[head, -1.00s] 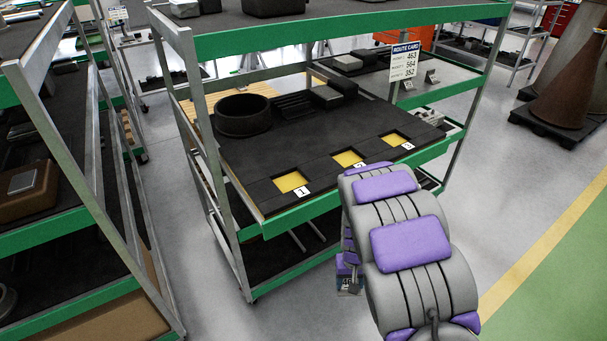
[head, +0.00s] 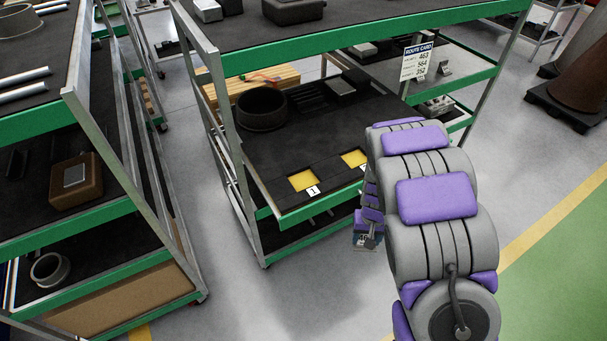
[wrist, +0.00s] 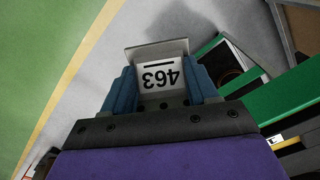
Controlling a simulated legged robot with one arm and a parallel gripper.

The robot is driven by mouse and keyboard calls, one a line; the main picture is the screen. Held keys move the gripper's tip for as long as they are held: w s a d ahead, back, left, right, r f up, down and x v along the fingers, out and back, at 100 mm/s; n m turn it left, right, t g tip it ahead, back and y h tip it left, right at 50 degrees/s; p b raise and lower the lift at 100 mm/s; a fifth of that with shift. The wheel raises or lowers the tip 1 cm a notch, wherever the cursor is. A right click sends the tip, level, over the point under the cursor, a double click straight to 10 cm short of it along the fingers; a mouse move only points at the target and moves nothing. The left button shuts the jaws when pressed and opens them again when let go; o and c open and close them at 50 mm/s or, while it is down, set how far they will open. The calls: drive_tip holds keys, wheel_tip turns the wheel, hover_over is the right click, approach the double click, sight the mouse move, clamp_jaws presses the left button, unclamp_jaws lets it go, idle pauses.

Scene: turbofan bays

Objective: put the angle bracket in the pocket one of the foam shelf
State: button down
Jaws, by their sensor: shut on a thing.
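My gripper (wrist: 163,92) is shut on the angle bracket (wrist: 158,50), a grey metal piece with a white label reading 463, upside down in the wrist view. The bracket is held between two blue fingers. In the head view the bracket (head: 364,241) shows small and partly hidden, below and in front of the shelf's front edge, left of my arm. The black foam shelf (head: 285,145) has yellow-floored pockets. Pocket one (head: 303,180), by the tag marked 1, is empty at the front left. The second pocket (head: 354,159) is empty too, its tag hidden by my arm.
A route card (head: 416,63) listing 463, 564 and 352 hangs at the shelf's right. A black ring (head: 262,109) sits on the foam. A green front rail (head: 315,205) and grey posts bound the shelf. Another rack (head: 110,210) stands left, with open floor between.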

drive_tip(key=shift+r+p, duration=0.35)
drive_tip(key=shift+r, duration=0.3)
drive_tip(key=shift+f, duration=0.15)
